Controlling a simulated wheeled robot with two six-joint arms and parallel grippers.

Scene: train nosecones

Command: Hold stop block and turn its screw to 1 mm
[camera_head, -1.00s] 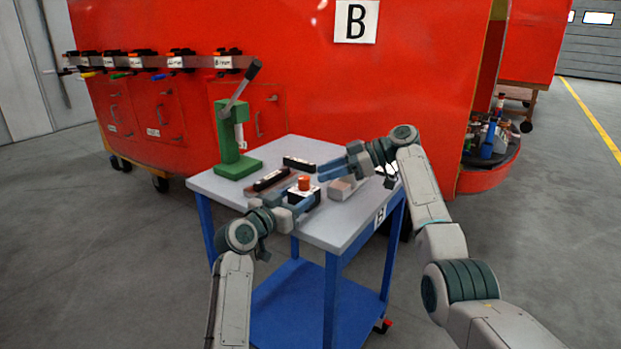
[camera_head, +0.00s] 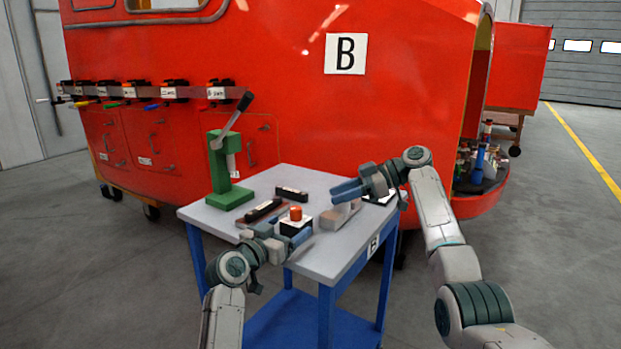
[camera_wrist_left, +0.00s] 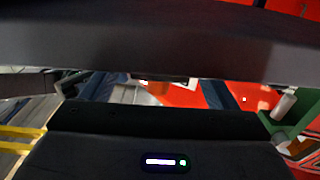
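A small black and white block with an orange knob on top (camera_head: 295,222) stands on the grey table top in the head view; I take it for the stop block and its screw. My left gripper (camera_head: 282,238) is at its near side, its blue fingers apart and low over the table. Contact cannot be told. In the left wrist view the two fingers (camera_wrist_left: 163,92) are spread, with a dark bar across the picture and no clear object between them. My right gripper (camera_head: 345,191) hangs behind and right of the block, above a grey-brown block (camera_head: 339,217); its finger gap is unclear.
A green lever press (camera_head: 226,178) stands at the table's left rear. Black bars (camera_head: 263,210) and (camera_head: 291,194) lie near the stop block. The grey table (camera_head: 325,262) has clear room at its front right. A red train nose (camera_head: 290,90) stands behind.

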